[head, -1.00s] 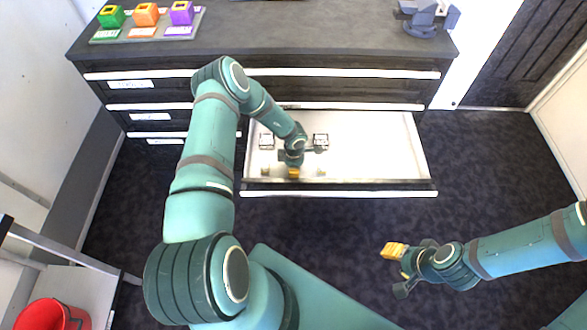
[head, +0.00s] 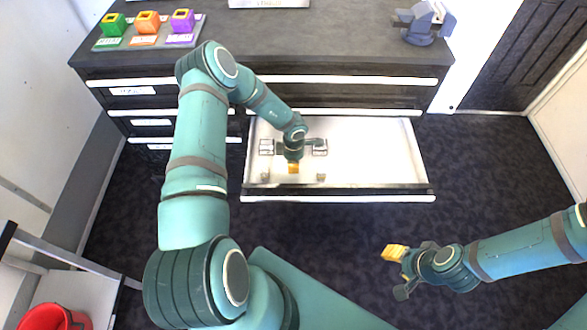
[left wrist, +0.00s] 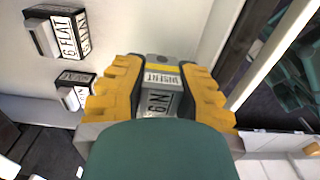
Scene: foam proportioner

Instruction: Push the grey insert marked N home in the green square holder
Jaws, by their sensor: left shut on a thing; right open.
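The green square holder (head: 113,24) stands on a grey tray at the back left of the cabinet top, with a dark opening in its top. My left gripper (head: 293,168) is over the open drawer, far below and to the right of the holder. In the left wrist view, its yellow fingers (left wrist: 160,88) are shut on a grey insert (left wrist: 158,103) whose labels show INSERT and an N. In the head view the gripper hides this insert, and I cannot tell its height above the drawer floor. My right gripper (head: 400,272) is open and empty over the floor.
Orange (head: 147,22) and purple (head: 182,21) holders stand beside the green one. The drawer (head: 385,150) also holds small labelled items, one marked FLAT (left wrist: 62,32). A vise (head: 427,22) stands at the cabinet's right end. The middle of the cabinet top is clear.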

